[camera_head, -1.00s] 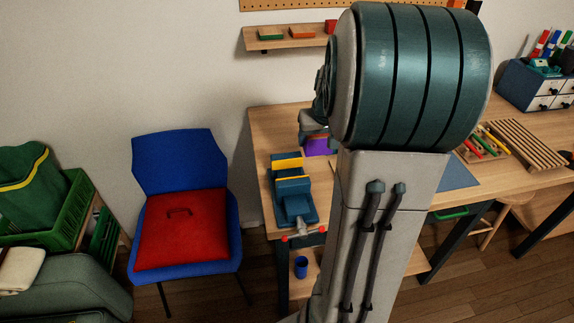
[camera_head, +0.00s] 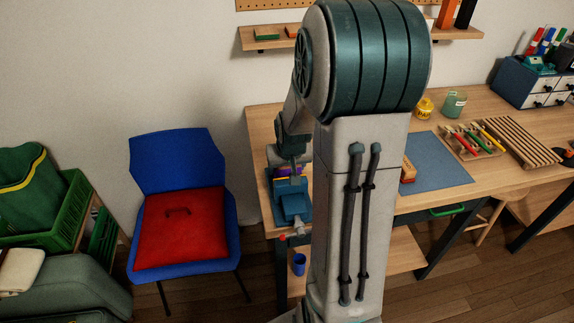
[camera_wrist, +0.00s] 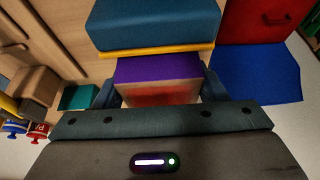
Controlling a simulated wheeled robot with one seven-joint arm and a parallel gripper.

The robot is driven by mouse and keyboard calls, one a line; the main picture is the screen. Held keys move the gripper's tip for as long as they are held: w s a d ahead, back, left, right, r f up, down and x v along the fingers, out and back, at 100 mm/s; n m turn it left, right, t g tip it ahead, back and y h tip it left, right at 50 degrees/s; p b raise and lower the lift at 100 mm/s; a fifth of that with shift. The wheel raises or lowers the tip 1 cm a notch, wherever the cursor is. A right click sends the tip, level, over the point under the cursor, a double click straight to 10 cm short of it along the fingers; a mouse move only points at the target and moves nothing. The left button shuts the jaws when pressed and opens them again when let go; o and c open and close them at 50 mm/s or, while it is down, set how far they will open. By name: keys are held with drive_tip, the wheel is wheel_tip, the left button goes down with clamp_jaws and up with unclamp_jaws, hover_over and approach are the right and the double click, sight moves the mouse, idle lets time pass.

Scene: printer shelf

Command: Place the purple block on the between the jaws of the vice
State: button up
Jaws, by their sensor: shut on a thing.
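The vice (camera_head: 292,203) is blue with a yellow jaw strip and stands at the left end of the workbench. In the wrist view, its blue jaw (camera_wrist: 150,24) and yellow strip (camera_wrist: 160,50) lie just past the block. My gripper (camera_head: 292,160) is over the jaw end of the vice. It is shut on the purple block (camera_wrist: 158,68), with a finger at each side. The block's face toward the wrist camera looks tan and reddish. A bit of purple (camera_head: 284,171) shows at the jaws in the head view. Whether the block touches the jaws is unclear.
The workbench (camera_head: 262,128) runs right, with a blue mat (camera_head: 440,165), an orange-brown block (camera_head: 408,172) and a rack of pens (camera_head: 470,142). A blue chair (camera_head: 175,160) with a red cushion stands left of the bench. My arm hides the bench's middle.

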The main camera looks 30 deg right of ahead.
drive_tip(key=shift+f, duration=0.2)
drive_tip(key=o, duration=1.1)
drive_tip(key=shift+c, duration=0.2)
drive_tip(key=shift+r, duration=0.15)
drive_tip(key=shift+r, duration=0.2)
drive_tip(key=v, duration=1.2)
drive_tip(key=s+a+n+g+y, duration=0.1)
drive_tip(key=s+a+n, duration=0.2)
drive_tip(key=s+a, duration=0.9)
drive_tip(key=s, duration=0.2)
drive_tip(key=shift+s+a+b, duration=0.3)
drive_tip(key=shift+s+a, duration=0.05)
drive_tip(key=shift+s, duration=0.05)
drive_tip(key=shift+r, duration=0.1)
